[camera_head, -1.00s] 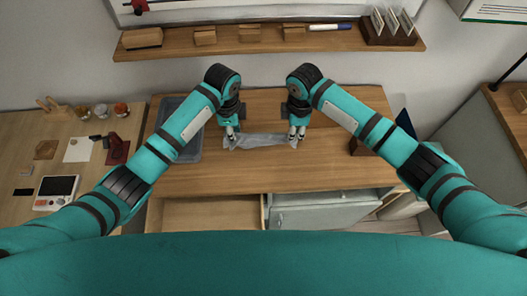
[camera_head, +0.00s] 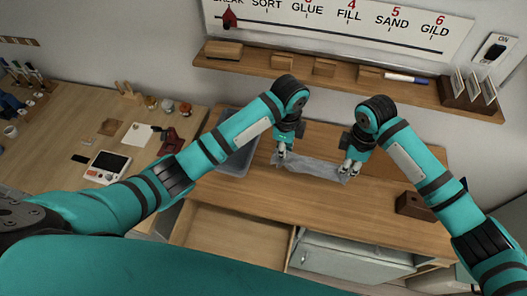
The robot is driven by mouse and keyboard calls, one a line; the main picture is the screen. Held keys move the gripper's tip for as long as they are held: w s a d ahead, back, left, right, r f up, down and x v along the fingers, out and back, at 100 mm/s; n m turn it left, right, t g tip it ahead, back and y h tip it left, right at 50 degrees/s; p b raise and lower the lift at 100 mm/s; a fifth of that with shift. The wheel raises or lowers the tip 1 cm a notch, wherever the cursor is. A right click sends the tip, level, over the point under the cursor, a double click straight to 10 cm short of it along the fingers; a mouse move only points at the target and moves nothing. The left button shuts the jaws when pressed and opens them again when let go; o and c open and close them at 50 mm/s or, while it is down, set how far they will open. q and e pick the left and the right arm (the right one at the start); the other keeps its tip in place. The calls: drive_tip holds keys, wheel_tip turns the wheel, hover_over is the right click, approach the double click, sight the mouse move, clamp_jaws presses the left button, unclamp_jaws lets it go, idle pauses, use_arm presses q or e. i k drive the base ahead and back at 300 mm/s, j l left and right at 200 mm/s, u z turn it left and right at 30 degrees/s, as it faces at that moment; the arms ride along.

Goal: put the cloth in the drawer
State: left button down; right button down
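The cloth (camera_head: 312,168) is a pale grey, crumpled strip lying on the wooden bench top. My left gripper (camera_head: 282,153) points down at its left end. My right gripper (camera_head: 346,170) points down at its right end. Both sets of fingertips are at the cloth, but they are too small to tell whether they pinch it. The drawer (camera_head: 235,238) under the bench's front left is pulled open. Its visible wooden inside looks empty; my body and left arm hide part of it.
A grey-blue tray (camera_head: 238,160) lies left of the cloth, partly behind my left arm. A brown wooden block (camera_head: 413,204) stands at the right. A grey cabinet (camera_head: 345,252) is right of the drawer. A wall shelf (camera_head: 345,83) runs behind. Bench top before the cloth is clear.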

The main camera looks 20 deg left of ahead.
sight(200, 226)
drive_tip(key=k+j+u, duration=0.1)
drive_tip(key=k+j, duration=0.6)
drive_tip(key=j, duration=0.15)
